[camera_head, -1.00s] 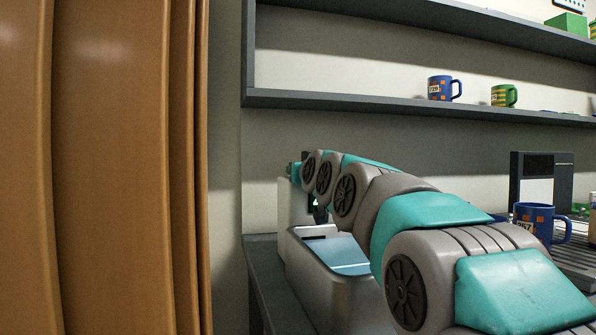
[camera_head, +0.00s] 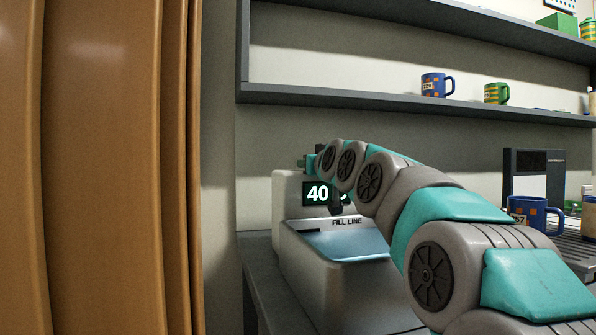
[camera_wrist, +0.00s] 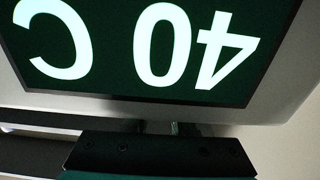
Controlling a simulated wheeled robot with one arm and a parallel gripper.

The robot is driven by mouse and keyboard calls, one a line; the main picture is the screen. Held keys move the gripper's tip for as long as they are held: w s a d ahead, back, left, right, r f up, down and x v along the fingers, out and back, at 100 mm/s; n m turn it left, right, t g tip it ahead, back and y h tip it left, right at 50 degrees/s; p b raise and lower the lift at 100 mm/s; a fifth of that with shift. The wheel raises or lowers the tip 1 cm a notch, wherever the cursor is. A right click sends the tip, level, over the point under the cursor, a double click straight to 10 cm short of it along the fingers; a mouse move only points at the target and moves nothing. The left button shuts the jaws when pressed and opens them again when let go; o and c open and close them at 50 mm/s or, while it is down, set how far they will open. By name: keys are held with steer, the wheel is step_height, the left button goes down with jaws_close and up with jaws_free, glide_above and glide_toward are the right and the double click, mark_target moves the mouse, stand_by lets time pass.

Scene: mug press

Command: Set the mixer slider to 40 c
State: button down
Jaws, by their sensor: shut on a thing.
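The mixer is a pale box-like unit (camera_head: 289,208) at the centre left of the head view, with a basin marked FILL LINE in front. Its dark display (camera_head: 317,194) reads 40, with the rest partly covered by my arm. In the wrist view the display (camera_wrist: 115,88) fills the top, upside down, and reads 40 C. My gripper (camera_head: 309,163) is at the top of the mixer, small and partly hidden. It also shows at the bottom of the wrist view (camera_wrist: 163,130), shut on the slider, which is mostly hidden.
A blue and orange mug (camera_head: 532,214) stands on the counter at right, by a dark machine (camera_head: 533,172). A shelf above holds a blue mug (camera_head: 436,85) and a green-yellow mug (camera_head: 496,93). A brown curtain-like panel (camera_head: 110,170) fills the left.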

steer(key=c, duration=0.7)
jaws_free()
steer(key=shift+s, duration=0.1)
steer(key=shift+v, duration=3.85)
